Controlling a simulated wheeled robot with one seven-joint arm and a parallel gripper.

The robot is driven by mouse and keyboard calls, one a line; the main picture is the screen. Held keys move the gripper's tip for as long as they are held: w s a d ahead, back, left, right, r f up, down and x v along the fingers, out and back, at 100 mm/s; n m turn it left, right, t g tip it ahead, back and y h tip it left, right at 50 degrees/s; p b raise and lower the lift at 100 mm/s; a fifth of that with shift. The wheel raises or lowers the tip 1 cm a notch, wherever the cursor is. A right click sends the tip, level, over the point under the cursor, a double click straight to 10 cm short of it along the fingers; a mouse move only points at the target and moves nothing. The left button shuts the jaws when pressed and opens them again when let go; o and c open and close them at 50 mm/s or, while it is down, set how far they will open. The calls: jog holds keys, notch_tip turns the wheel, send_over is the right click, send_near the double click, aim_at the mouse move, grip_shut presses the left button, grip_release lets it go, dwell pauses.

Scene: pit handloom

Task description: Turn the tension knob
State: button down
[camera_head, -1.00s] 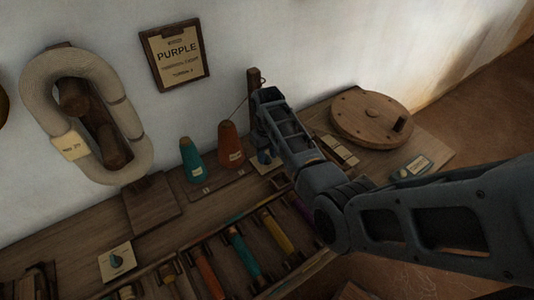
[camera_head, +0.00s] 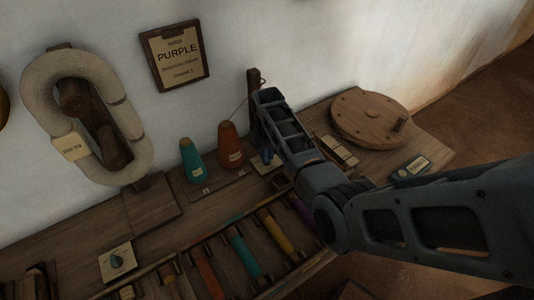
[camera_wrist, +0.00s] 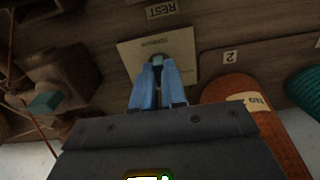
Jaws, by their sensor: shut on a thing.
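The plate's print is too small to read surely. My gripper (camera_wrist: 157,68) has its two blue fingers closed around the knob from above; they hide most of it. In the head view my gripper (camera_head: 267,157) is at the same plate (camera_head: 271,167), right of the orange cone. The knob itself is hidden there. How far the knob is turned cannot be told.
An orange cone (camera_head: 230,143) and a teal cone (camera_head: 192,160) stand close left of my gripper. A wooden post (camera_head: 254,95) rises behind it. A rack of coloured bobbins (camera_head: 241,252) lies in front; a round wooden disc (camera_head: 365,115) is at right.

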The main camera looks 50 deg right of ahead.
jog(key=m+p, duration=0.2)
jog(key=m, duration=0.4)
jog(key=shift+r, duration=0.1)
jog(key=m+p, duration=0.1)
jog(key=m, duration=0.4)
jog(key=shift+m+p, duration=0.3)
dwell(0.4)
jog(key=c, duration=1.2)
grip_release()
jog(key=shift+r, duration=3.8)
